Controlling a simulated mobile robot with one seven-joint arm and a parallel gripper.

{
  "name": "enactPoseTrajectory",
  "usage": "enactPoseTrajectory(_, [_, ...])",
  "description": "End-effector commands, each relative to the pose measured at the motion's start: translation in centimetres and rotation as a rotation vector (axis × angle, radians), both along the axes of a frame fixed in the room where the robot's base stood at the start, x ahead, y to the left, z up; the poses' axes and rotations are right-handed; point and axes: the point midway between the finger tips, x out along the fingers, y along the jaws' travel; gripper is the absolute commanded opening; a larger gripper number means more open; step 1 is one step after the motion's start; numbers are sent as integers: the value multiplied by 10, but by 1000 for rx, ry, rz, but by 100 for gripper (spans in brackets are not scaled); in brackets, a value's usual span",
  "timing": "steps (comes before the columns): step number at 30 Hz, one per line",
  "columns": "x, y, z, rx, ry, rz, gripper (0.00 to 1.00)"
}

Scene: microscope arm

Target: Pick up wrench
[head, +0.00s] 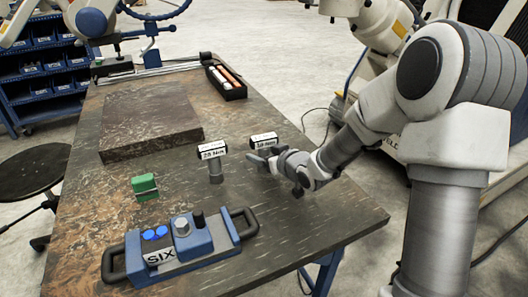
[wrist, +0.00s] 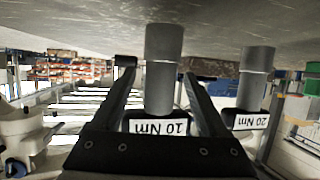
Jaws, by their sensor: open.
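Two upright grey torque wrenches with black, white-labelled heads stand on the table. In the head view, the left one is marked 20 Nm (head: 214,168); the other, with a label that seems to read 10 Nm (head: 264,141), is farther right and partly hidden by my gripper (head: 262,156). The upside-down wrist view shows the 10 Nm wrench (wrist: 163,68) between my open fingers, and the 20 Nm wrench (wrist: 255,80) outside them on the right. My gripper is low over the table. I cannot tell whether a finger touches the 10 Nm wrench.
The dark table (head: 300,215) has a blue case (head: 180,247) marked SIX at the front and a green block (head: 145,186) at left. A raised stone slab (head: 150,120) and a black tray (head: 226,82) with orange-and-white items lie farther back.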

Motion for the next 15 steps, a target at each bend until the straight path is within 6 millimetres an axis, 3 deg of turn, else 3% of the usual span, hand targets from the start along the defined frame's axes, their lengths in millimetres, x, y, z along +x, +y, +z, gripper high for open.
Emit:
enactPoseTrajectory(2, [0, 0, 0, 0, 0, 0, 77])
enactPoseTrajectory(15, [-1, 0, 0, 0, 0, 0, 0])
